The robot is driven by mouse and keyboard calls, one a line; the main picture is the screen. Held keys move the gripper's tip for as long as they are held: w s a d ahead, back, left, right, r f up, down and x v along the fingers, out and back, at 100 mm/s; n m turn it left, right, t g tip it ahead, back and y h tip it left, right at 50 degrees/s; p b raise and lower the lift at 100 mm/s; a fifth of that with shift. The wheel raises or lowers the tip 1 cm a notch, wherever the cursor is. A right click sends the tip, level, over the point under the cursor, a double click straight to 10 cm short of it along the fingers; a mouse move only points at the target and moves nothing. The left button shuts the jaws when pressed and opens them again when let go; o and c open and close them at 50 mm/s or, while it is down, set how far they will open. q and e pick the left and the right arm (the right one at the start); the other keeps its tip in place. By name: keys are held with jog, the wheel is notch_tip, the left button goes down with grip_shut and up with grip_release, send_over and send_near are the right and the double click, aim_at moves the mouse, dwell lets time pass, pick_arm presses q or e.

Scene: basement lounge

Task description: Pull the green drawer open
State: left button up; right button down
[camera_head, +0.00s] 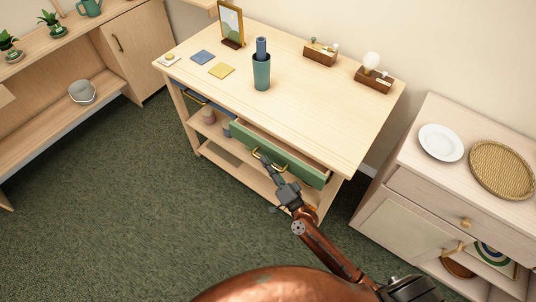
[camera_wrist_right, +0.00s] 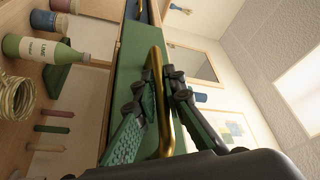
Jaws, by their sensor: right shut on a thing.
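The green drawer (camera_head: 304,170) sits under the top of the wooden table and stands partly out, with some of its inside showing behind the green front. Its front also fills the middle of the wrist view (camera_wrist_right: 128,70). A brass bar handle (camera_wrist_right: 157,100) is fixed to that front. My right gripper (camera_head: 264,160) is at the handle, one finger on each side of the bar, and is shut on it. In the head view the fingers partly hide the handle. My left gripper is not in view.
The wooden table (camera_head: 330,105) bears a teal cup (camera_head: 262,72), a picture frame and small trays. Bottles and jars stand on its shelf. A cabinet with a white plate (camera_head: 440,142) stands close on the right. Carpet in front is clear.

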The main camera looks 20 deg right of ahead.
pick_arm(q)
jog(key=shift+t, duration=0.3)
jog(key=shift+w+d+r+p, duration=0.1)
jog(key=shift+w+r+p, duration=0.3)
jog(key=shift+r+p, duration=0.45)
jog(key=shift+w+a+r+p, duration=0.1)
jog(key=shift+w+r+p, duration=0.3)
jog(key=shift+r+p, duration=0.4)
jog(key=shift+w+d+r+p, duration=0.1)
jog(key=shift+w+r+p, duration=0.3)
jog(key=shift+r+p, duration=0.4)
pick_arm(e)
jog(key=s+a, duration=0.6)
jog(key=a, duration=0.3)
jog(key=s+a, duration=0.6)
jog(key=a, duration=0.2)
jog(key=shift+a, duration=0.4)
jog(key=c, duration=2)
grip_release()
jog(key=v, duration=1.2)
